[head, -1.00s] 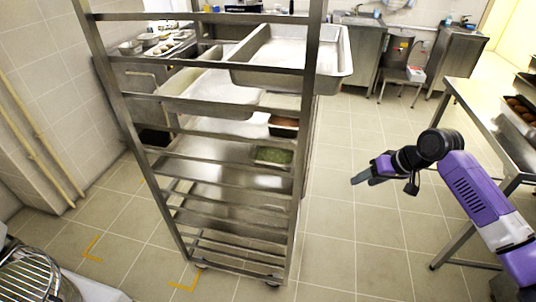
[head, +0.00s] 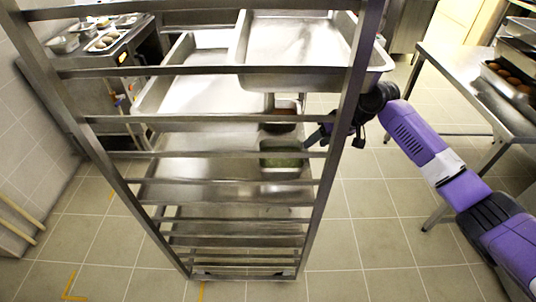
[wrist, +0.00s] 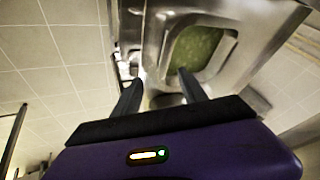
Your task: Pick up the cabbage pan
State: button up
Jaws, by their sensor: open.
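The cabbage pan (head: 283,158) is a small metal pan with green contents, on a shelf at the right side of the metal rack. It also shows in the wrist view, its green contents (wrist: 197,48) just beyond the fingers. My gripper (head: 312,138) reaches in from the rack's right side, close to the pan's right edge. In the wrist view the two fingers (wrist: 160,82) are apart with nothing held between them. The right fingertip overlaps the pan's near rim in the picture; I cannot tell whether it touches. A rack post partly hides my wrist.
A similar pan with reddish-brown contents (head: 280,120) sits just behind the cabbage pan. Large empty trays (head: 300,78) slide into the rack above. The rack's post (head: 345,130) stands close to my arm. A metal table (head: 470,85) is at right, with open floor between.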

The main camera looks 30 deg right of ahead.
jog(key=shift+p+x, duration=0.45)
jog(key=shift+x, duration=3.75)
jog(key=shift+w+a+r, duration=0.15)
jog(key=shift+w, duration=0.05)
grip_shut()
